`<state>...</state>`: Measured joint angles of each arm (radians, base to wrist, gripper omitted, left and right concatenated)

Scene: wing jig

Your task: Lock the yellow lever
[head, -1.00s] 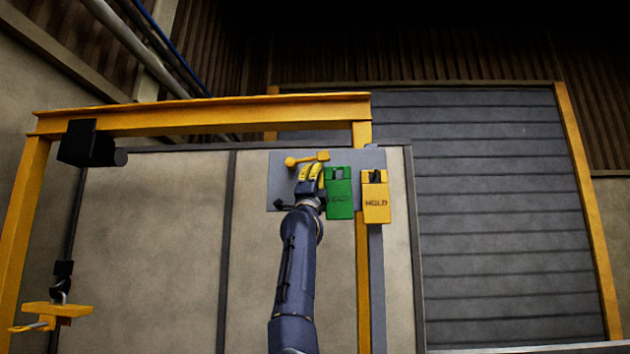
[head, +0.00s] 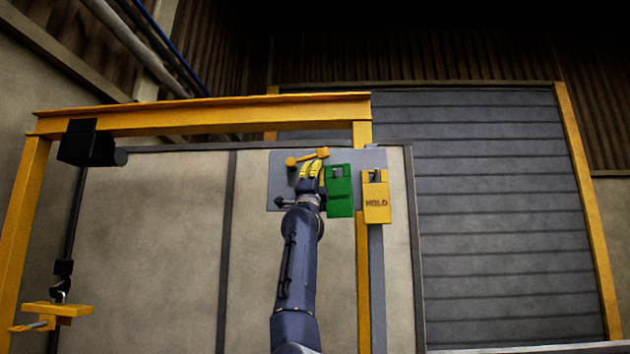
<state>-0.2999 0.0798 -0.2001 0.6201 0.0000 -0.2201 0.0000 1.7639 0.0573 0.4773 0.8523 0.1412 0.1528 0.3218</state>
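The yellow lever (head: 308,157) is on a grey panel (head: 372,157), with a round knob at its left end. It lies nearly level, its right end a little higher. My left gripper (head: 310,170) is just below the lever, its yellow fingers pointing up at it. The fingertips are at or very near the lever's underside; I cannot tell whether they touch. Whether the fingers are open or shut is too small to tell. The gripper and wrist hide part of the panel. My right gripper is not in view.
A green box (head: 340,198) with an unclear label is close right of my gripper. A yellow box marked HOLD (head: 376,203) is beside it. A yellow frame (head: 200,117) stands around the panel. A black fixture (head: 88,146) hangs far left.

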